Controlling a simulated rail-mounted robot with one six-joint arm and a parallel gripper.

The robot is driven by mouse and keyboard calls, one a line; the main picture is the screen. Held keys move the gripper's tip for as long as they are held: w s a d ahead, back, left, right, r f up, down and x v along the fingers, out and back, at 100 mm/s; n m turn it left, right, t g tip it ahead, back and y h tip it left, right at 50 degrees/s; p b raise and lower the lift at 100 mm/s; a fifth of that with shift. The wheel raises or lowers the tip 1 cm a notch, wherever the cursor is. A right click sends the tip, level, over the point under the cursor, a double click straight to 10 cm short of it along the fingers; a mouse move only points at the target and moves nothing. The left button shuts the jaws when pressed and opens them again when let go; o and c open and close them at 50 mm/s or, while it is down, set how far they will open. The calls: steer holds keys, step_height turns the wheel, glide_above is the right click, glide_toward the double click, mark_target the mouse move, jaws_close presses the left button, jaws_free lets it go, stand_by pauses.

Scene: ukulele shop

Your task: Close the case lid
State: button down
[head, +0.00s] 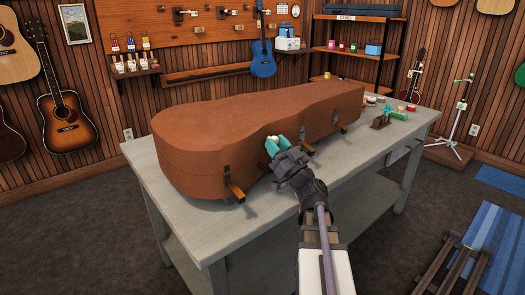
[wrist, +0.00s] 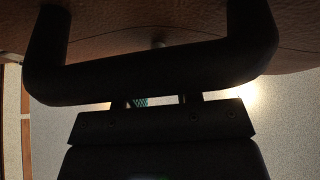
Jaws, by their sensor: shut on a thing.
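The brown ukulele-shaped case (head: 230,125) lies on the grey workbench. Its lid (head: 250,105) looks down on the base, with a seam line along the side; I cannot tell whether a thin gap is left. Latches (head: 234,188) along the front side stick outward, unfastened. My gripper (head: 277,144), with teal fingertips, is at the middle of the case's front side. In the wrist view, a dark bar with curved ends, seemingly the case handle (wrist: 150,82), crosses before the brown case side (wrist: 150,22). My gripper appears shut on it; the contact is mostly hidden.
The grey workbench (head: 215,240) has small items, including a green one (head: 380,122), at its right end. A dark wooden stool (head: 450,265) stands at lower right. A stand (head: 455,115) is right of the bench. Instruments hang on the wooden walls.

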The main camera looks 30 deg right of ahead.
steer(key=shift+f, duration=0.4)
steer(key=c, duration=1.1)
jaws_free()
steer(key=shift+c, duration=0.2)
